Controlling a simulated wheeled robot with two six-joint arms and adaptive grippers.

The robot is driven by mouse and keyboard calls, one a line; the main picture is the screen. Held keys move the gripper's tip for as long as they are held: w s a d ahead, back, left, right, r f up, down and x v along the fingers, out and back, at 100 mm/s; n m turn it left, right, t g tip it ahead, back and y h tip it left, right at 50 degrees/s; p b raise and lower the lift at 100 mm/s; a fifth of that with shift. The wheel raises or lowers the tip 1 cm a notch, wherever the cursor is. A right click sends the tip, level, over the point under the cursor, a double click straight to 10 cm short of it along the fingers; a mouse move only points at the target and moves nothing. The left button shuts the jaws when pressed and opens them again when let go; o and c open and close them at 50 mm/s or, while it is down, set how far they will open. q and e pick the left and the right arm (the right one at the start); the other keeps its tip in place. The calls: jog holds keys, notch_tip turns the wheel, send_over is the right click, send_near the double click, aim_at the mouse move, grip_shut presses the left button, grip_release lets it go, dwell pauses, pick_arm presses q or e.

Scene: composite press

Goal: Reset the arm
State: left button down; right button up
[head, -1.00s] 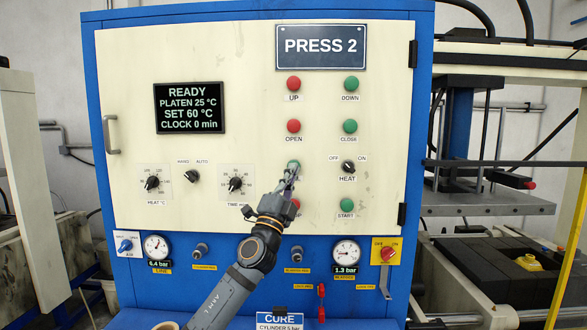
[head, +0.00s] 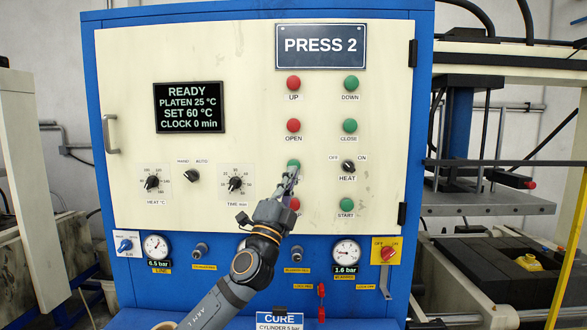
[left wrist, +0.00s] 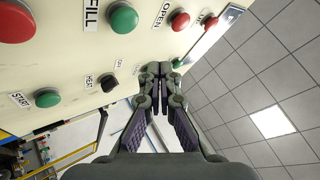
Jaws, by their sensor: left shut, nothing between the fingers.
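My left gripper (head: 288,180) is shut and empty in front of the control panel. In the head view it overlaps the green button (head: 293,164) in the third row and hides its label. The left wrist view shows the gripper (left wrist: 158,72) with its fingertips together near the panel. That view also shows a green button (left wrist: 123,18) beside a "FILL" label. I cannot tell whether the fingertips touch the panel. My left arm comes up from the bottom of the head view. My right gripper is not in view.
The PRESS 2 panel (head: 240,60) fills the middle. Its display (head: 189,107) reads READY, platen 25 °C, set 60 °C. The HEAT switch (head: 348,167), START button (head: 347,205) and red OPEN button (head: 293,125) are close by. Gauges read 6.5 and 1.6 bar. A press (head: 480,150) stands right.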

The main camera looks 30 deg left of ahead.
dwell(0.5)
pick_arm(q)
jog(key=s+f+n+g+y, duration=0.15)
jog(key=f+n+g, duration=0.25)
jog(key=f, duration=0.7)
jog(key=s+d+f+n+g, duration=0.1)
jog(key=s+f+n+g, duration=0.2)
jog(key=f, duration=0.9)
jog(key=f+n+g+y, duration=0.1)
jog(key=f+n+g, duration=0.35)
jog(key=f, duration=0.65)
jog(key=s+d+f+n+g+h, duration=0.1)
jog(key=s+d+f+g+h, duration=0.35)
jog(key=s+f, duration=0.6)
jog(key=s+d+f+g+h, duration=0.1)
jog(key=s+d+f+g, duration=0.55)
jog(key=s+f, duration=0.45)
notch_tip(320, 180, down, 23)
jog(key=s+a, duration=0.2)
jog(key=s+a+f+g, duration=0.1)
jog(key=s+f+g, duration=0.1)
jog(key=s+f, duration=1.7)
jog(key=shift+s+a+n+b, duration=0.35)
jog(key=shift+n+b, duration=0.1)
